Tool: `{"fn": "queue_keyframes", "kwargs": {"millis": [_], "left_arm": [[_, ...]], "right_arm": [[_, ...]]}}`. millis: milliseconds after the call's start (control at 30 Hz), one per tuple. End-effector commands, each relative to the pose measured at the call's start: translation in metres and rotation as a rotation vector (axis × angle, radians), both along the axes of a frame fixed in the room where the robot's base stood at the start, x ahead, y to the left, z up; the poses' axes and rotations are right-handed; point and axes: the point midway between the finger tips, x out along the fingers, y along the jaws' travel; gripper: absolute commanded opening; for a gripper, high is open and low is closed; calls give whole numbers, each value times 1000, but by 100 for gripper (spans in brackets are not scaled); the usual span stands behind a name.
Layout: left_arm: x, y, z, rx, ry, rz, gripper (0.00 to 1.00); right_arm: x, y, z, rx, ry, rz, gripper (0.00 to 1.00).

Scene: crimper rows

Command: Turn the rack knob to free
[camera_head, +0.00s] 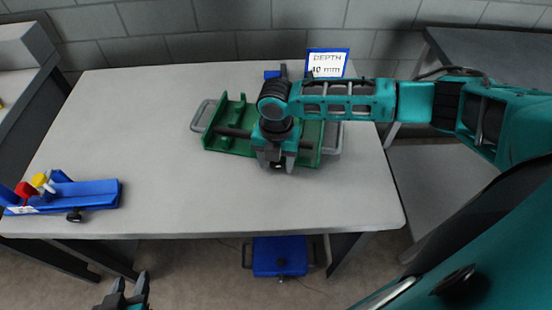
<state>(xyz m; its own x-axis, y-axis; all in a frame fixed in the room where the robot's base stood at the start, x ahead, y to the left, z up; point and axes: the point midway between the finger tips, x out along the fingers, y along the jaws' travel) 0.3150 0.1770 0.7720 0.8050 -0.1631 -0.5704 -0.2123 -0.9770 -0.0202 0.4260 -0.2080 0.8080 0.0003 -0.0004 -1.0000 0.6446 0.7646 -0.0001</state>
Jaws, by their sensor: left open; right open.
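A green rack (228,139) with a dark bar across it stands near the middle of the table. My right gripper (277,163) is over its right half, pointing down, with its jaws open around or just above a small dark part at the front. The gripper and wrist hide much of the rack, and I cannot tell whether the fingers touch that part or which way any knob on the rack is turned. My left gripper (129,287) is open and empty, low in front of the table's front edge.
A blue fixture (95,194) with a black knob (74,215) and red, yellow and white pieces sits at the table's left. A blue box (279,256) is below the table. The table's front middle is clear.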

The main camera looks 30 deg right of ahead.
Motion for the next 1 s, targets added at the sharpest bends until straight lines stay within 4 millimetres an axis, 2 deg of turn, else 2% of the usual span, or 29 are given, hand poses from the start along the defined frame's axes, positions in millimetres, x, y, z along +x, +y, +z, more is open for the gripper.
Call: {"fn": "queue_keyframes", "kwargs": {"millis": [200,733,1000], "left_arm": [[0,0,0,0,0,0,42],[0,0,1,0,-2,0,42],[0,0,2,0,-2,0,42]], "right_arm": [[0,0,0,0,0,0,56],[0,0,0,-1,1,0,5],[0,1,1,-18,17,1,3]]}}
